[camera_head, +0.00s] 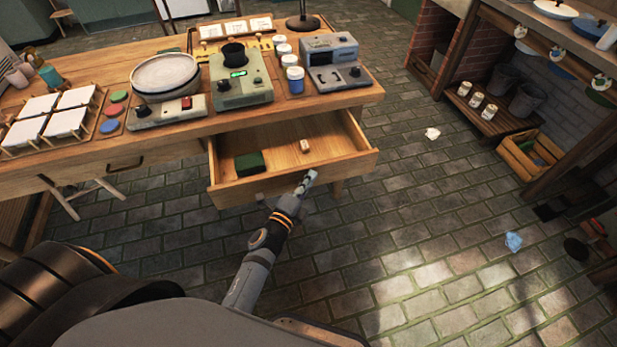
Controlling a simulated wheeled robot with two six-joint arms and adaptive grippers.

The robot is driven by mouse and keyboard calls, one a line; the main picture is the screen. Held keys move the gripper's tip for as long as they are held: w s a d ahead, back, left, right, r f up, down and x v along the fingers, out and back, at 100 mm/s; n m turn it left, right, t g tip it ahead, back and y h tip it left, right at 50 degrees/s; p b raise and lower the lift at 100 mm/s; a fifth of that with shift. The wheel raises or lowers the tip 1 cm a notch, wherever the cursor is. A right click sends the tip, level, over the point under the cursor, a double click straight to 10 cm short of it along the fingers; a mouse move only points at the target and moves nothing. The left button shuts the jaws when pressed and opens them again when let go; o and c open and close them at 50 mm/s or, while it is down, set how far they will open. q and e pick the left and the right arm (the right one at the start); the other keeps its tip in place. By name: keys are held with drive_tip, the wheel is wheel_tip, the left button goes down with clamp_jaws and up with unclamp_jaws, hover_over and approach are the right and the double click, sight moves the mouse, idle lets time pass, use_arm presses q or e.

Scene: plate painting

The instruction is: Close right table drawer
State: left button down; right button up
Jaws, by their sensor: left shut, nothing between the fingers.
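The right table drawer (335,165) is pulled open under the right part of the wooden table (190,122). A dark green block (249,164) and a small pale block (305,146) lie inside it. My left gripper (308,180) is shut and empty. It is at the drawer's front panel, near the middle, overlapping its lower edge in the picture. I cannot tell whether it touches the panel. The drawer's handle does not show clearly. My right gripper is not in view.
A closed left drawer with a dark handle (125,164) is beside the open one. Devices, including a grey box (333,62) and a round plate (164,74), stand on the table. A crate (528,155) is at the right. The stone floor in front is mostly free.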

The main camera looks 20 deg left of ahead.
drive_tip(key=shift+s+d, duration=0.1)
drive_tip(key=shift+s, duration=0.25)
use_arm(q)
drive_tip(key=w+a, duration=0.2)
drive_tip(key=w, duration=0.1)
drive_tip(key=w+a, duration=0.2)
drive_tip(key=w, duration=0.1)
drive_tip(key=w+a, duration=0.3)
drive_tip(key=w, duration=0.1)
drive_tip(key=shift+w+b, duration=0.1)
drive_tip(key=shift+b, duration=0.2)
drive_tip(key=b, duration=0.1)
hover_over(292, 145)
drive_tip(key=s, duration=0.1)
drive_tip(key=shift+s+d, duration=0.15)
drive_tip(key=shift+d, duration=0.2)
drive_tip(key=shift+w+a, duration=0.15)
drive_tip(key=shift+w, duration=0.1)
drive_tip(key=shift+w+a, duration=0.2)
drive_tip(key=shift+w, duration=0.1)
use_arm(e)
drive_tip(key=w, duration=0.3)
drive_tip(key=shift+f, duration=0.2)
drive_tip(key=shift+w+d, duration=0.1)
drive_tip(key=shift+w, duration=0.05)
